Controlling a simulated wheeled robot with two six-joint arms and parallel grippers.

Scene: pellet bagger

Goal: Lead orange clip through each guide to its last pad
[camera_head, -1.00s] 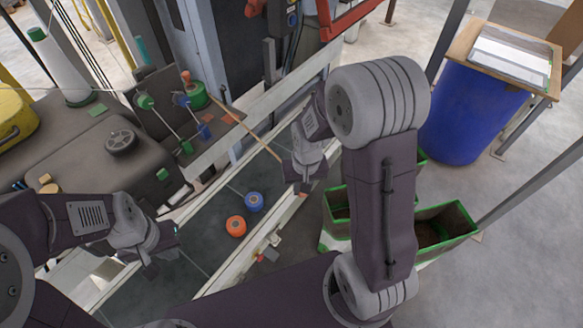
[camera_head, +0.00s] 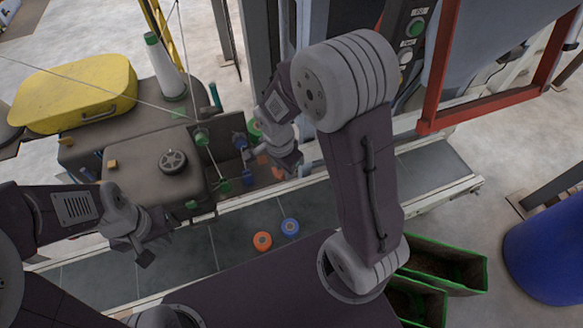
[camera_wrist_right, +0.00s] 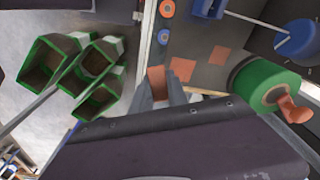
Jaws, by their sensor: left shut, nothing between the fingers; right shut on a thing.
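My right gripper (camera_wrist_right: 160,92) is shut on the orange clip (camera_wrist_right: 156,80), seen between its fingertips in the right wrist view. A tan cord (camera_wrist_right: 207,92) runs from near the clip toward a green spool (camera_wrist_right: 270,85) with an orange end. Flat orange pads (camera_wrist_right: 181,68) lie on the dark panel beside the clip. In the head view the right gripper (camera_head: 290,163) is over the panel's right end, near an orange pad (camera_head: 278,173). A blue guide (camera_head: 240,145) and a green-ended rod (camera_head: 211,160) stand left of it. My left gripper (camera_head: 147,254) is shut and empty.
An orange roll (camera_head: 262,240) and a blue roll (camera_head: 290,226) stand on the belt (camera_head: 190,250). A grey machine (camera_head: 150,160) with a yellow case (camera_head: 75,92) is at left. Green-rimmed bins (camera_head: 450,262) and a blue drum (camera_head: 550,255) are at right.

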